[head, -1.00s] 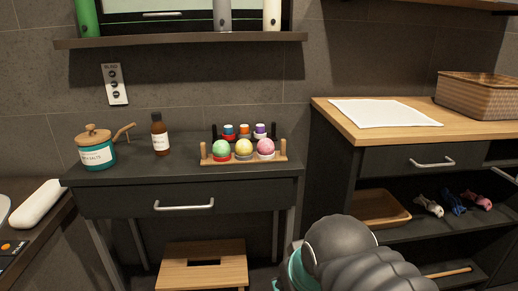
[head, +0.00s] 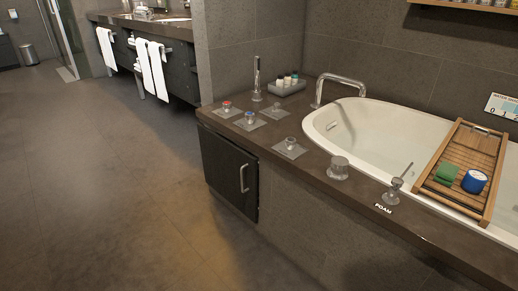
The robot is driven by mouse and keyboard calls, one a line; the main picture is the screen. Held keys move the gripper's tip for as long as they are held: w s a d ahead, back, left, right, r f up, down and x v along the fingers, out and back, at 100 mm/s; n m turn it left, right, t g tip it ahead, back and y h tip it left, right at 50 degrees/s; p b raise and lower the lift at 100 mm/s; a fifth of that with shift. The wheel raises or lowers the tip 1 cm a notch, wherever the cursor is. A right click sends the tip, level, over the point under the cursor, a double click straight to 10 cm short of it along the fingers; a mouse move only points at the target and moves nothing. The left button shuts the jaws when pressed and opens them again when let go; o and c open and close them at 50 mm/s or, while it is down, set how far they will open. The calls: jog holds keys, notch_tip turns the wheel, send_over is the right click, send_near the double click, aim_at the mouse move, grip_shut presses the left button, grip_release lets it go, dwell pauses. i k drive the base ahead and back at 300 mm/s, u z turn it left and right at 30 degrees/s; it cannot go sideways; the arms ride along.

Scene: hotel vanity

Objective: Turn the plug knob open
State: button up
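Several knobs stand along the dark stone rim (head: 440,232) of a white bathtub (head: 385,130). A red-marked knob (head: 227,106), a blue-marked knob (head: 250,118) and a plain metal knob (head: 291,144) each sit on a square plate. A larger round knob (head: 339,167) stands nearer the tub's front corner. No plug label is readable, so I cannot tell for certain which is the plug knob. My gripper is not in view.
A wooden bath tray (head: 462,168) with a green block (head: 446,172) and a blue-and-white round item (head: 474,181) spans the tub. A curved spout (head: 340,85) and a bottle tray (head: 285,90) stand behind the knobs. Open floor (head: 100,190) lies left of the cabinet door (head: 229,172).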

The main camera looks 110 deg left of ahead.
aim_at(290, 144)
jog(key=u, duration=3.85)
jog(key=i, duration=0.95)
jog(key=z, duration=0.45)
jog(key=i, duration=0.6)
jog(key=z, duration=0.55)
